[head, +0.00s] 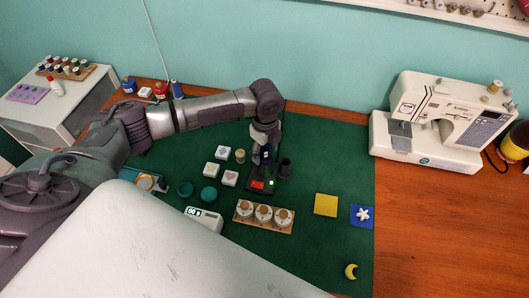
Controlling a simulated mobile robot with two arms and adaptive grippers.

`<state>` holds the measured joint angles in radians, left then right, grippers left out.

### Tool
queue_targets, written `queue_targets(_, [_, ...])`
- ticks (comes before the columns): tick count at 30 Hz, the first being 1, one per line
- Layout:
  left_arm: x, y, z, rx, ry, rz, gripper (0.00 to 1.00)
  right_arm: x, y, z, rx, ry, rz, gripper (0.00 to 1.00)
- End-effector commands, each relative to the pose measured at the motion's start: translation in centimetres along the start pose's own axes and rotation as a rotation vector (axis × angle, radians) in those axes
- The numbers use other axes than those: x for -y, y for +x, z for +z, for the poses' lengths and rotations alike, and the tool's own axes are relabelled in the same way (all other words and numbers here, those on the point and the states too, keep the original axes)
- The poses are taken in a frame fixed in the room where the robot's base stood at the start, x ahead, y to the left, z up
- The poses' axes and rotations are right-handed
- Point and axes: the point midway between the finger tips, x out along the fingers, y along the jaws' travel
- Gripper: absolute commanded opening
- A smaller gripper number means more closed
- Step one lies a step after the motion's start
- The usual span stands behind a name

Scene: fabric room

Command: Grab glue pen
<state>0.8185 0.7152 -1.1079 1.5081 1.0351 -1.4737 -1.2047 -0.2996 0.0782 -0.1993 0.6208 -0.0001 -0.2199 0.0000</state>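My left arm comes in from the left and reaches over the green mat (325,165). My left gripper (265,157) points down above a small black stand (262,186) with a red switch and a green light. A slim dark blue piece shows between or just behind the fingers; it may be the glue pen, but it is too small and too covered to be sure. I cannot tell whether the fingers are closed on it or around it and apart. My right gripper is not in view.
A black cup (286,168) stands close right of the gripper. White tiles, green round pots, a white scale (203,218) and a wooden rack of jars (264,226) lie nearby. A yellow square (326,205) is further right. A sewing machine (440,120) stands beyond the mat.

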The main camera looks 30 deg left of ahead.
Motion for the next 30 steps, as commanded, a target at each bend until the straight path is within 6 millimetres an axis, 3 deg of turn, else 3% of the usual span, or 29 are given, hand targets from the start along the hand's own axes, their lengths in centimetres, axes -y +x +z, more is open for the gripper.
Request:
queue_targets(2, [0.0, 0.0, 0.0, 0.000, 0.000, 0.000, 0.46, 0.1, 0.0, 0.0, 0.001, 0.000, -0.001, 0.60])
queue_targets(10, [0.0, -0.1, 0.0, 0.000, -0.001, 0.000, 0.01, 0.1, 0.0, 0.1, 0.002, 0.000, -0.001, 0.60])
queue_targets(20, [0.1, -0.9, 0.1, 0.000, -0.001, -0.004, 0.01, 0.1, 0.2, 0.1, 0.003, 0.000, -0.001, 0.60])
queue_targets(30, [0.1, -7.3, 0.1, 0.000, -0.001, -0.005, 0.01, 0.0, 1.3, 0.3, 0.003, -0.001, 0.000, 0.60])
